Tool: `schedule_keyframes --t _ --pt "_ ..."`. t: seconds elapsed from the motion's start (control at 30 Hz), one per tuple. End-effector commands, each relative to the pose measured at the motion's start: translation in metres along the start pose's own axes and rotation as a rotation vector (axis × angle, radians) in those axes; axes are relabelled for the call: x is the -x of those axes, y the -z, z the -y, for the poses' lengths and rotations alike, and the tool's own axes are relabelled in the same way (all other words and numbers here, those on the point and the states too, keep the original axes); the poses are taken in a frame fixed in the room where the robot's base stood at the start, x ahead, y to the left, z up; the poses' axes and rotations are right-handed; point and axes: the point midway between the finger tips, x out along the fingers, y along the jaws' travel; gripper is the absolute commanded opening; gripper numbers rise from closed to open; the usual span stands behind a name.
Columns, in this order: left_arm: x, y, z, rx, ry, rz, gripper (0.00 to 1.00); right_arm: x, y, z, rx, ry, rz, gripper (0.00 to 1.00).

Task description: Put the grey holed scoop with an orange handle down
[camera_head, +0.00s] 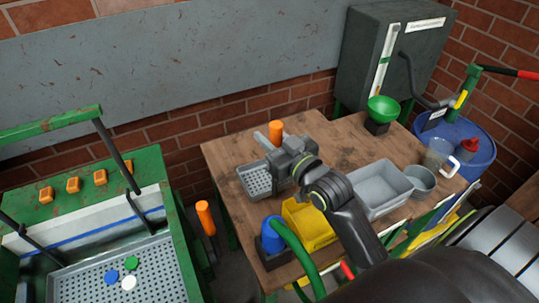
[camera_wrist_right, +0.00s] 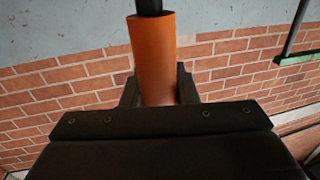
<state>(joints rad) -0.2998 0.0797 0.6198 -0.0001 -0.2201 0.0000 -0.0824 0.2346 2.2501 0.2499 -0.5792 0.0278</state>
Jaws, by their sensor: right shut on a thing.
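The grey holed scoop (camera_head: 257,182) is over the back left part of the wooden table (camera_head: 235,150) in the head view. Its orange handle (camera_head: 276,131) stands up behind my right gripper (camera_head: 272,141). In the right wrist view the orange handle (camera_wrist_right: 154,60) runs up between the two dark fingers of my right gripper (camera_wrist_right: 158,88), which is shut on it. I cannot tell whether the scoop's pan touches the table. My left gripper is not in view.
A yellow bin (camera_head: 311,231), a grey tray (camera_head: 379,188), a grey bucket (camera_head: 420,182) and a blue object (camera_head: 271,233) stand on the table. A green funnel (camera_head: 383,106) is at the back. A green machine (camera_head: 85,205) with a perforated tray stands left, across a gap.

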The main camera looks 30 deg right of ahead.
Motion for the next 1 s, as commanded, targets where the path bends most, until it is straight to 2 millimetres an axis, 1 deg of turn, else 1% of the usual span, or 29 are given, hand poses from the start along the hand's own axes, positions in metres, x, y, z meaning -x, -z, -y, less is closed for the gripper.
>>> schedule_keyframes --t 0.07,0.2,0.3,0.57,0.73,0.77,0.9,1.0 --pt "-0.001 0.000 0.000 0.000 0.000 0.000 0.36 0.000 -0.006 0.000 -0.001 0.000 -0.001 0.04" --pt "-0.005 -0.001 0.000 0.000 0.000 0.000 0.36 0.000 -0.028 0.000 -0.001 -0.001 0.001 0.04" --pt "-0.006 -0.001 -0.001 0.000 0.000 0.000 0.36 0.000 -0.038 0.000 -0.001 -0.001 -0.001 0.04" --pt "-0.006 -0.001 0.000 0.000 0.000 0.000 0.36 0.000 -0.040 0.000 0.002 0.000 -0.004 0.04" --pt "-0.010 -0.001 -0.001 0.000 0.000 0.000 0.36 0.000 -0.044 0.000 0.001 0.000 -0.004 0.04" --pt "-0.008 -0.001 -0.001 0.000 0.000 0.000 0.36 0.000 -0.044 0.000 0.001 0.000 -0.001 0.31" --pt "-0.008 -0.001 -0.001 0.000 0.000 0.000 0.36 0.000 -0.043 0.000 0.001 0.000 -0.001 0.49" --pt "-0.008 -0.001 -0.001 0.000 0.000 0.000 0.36 0.000 -0.043 0.000 0.001 0.000 -0.001 0.49"
